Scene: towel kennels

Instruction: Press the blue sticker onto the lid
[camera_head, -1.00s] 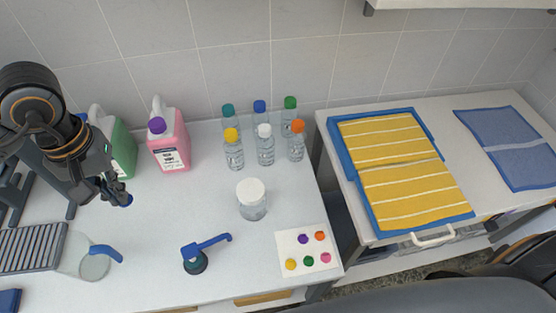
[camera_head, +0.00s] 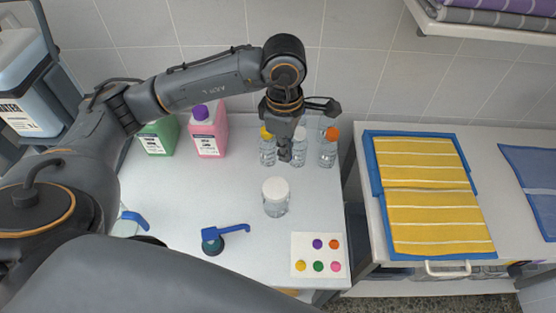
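A clear jar (camera_head: 275,207) with a white lid (camera_head: 275,188) stands upright on the white counter. No sticker shows on the lid. My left gripper (camera_head: 285,155) points down, just behind the jar in the picture and in front of the bottles. Its fingers look closed together. No blue sticker can be made out at its fingertips now. The white sticker sheet (camera_head: 300,255) lies at the counter's front right, with purple, orange, yellow, green and pink dots and no blue one. My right gripper is out of view.
Several capped bottles (camera_head: 328,150) stand behind the jar. Pink (camera_head: 208,138) and green (camera_head: 160,138) jugs stand at the back left. A blue-handled tool (camera_head: 225,236) lies left of the jar. Yellow striped towels (camera_head: 430,190) lie on the right counter.

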